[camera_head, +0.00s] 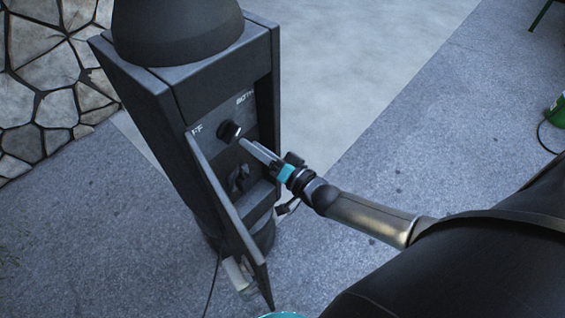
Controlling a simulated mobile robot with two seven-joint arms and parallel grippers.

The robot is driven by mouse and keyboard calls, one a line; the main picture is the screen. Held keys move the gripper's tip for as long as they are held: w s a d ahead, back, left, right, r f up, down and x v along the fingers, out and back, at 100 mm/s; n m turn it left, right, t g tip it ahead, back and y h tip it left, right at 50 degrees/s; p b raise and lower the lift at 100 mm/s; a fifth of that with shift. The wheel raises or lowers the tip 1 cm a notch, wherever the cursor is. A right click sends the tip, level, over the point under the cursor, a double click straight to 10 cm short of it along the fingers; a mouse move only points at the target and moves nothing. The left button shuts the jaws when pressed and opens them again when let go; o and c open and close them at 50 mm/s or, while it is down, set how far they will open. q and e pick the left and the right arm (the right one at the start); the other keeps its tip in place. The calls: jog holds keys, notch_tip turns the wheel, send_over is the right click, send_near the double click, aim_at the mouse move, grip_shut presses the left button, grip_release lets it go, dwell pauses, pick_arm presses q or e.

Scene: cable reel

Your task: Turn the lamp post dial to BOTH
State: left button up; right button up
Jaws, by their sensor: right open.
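The dark lamp post box (158,115) stands upright left of centre, with its narrow door (228,220) swung open toward me. Inside, a round black dial (229,131) sits on the upper panel. The label BOTH (244,98) shows to its upper right, and part of a label ending in FF shows to its left. A small light mark is on the dial; I cannot tell its exact setting. My right gripper (246,146) comes in from the right with its fingertips just below and right of the dial, open. I cannot tell whether it touches the dial. My left gripper is not in view.
Below the dial is a dark socket or hook (238,178). A cable (213,283) hangs to the ground near the door's foot. A green object (557,112) with a cable is at the right edge.

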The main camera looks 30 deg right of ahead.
jog(key=p+v, duration=0.1)
jog(key=v, duration=0.8)
jog(key=shift+s, duration=0.2)
jog(key=s+d+f+n+g+h, duration=0.15)
jog(key=s+f+g, duration=0.25)
jog(key=f, duration=0.7)
jog(key=s+d+f+n+g+h, duration=0.1)
jog(key=s+f+n+g+h, duration=0.3)
jog(key=f, duration=0.6)
jog(key=s+a+f+n+g, duration=0.1)
jog(key=s+a+f+g, duration=0.1)
jog(key=s+f+g, duration=0.2)
jog(key=s+a+f+n+g, duration=0.1)
jog(key=s+f+g, duration=0.3)
jog(key=s+f, duration=0.5)
jog(key=s+n, duration=0.1)
jog(key=s, duration=1)
jog(key=shift+s+a+f+h, duration=0.35)
jog(key=shift+s+a, duration=0.05)
